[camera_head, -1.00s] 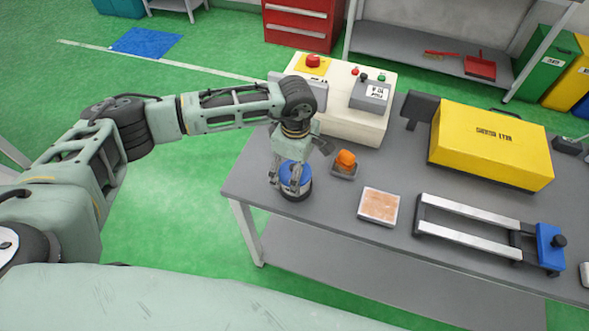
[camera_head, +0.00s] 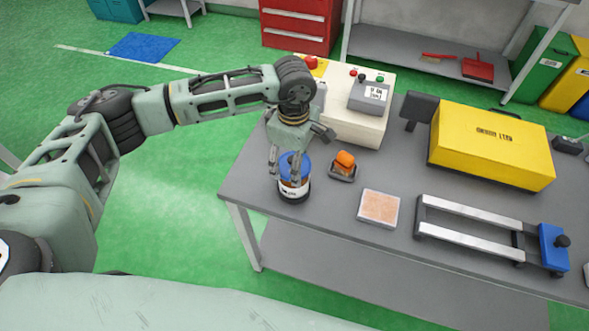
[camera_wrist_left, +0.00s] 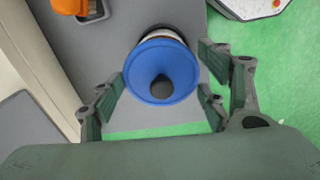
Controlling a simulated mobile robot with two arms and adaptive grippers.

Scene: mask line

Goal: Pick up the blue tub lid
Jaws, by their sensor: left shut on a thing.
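The blue tub lid (camera_head: 290,160) is a round cap with a dark knob in its middle, which shows in the left wrist view (camera_wrist_left: 160,87). My left gripper (camera_head: 284,172) is shut on the lid, with fingers at opposite sides of its rim. The lid is held a little above the tub (camera_head: 294,192), a short round container with a white label and a dark base near the bench's left end. Brownish-orange shows between lid and label. The lid hides most of the tub in the wrist view. My right gripper is not in view.
Right of the tub are a small tray with an orange item (camera_head: 344,160) and a pale square tile (camera_head: 379,207). A cream control box (camera_head: 345,120) stands behind. A yellow case (camera_head: 490,145) and a metal rail fixture (camera_head: 470,240) are farther right on the grey bench (camera_head: 250,170).

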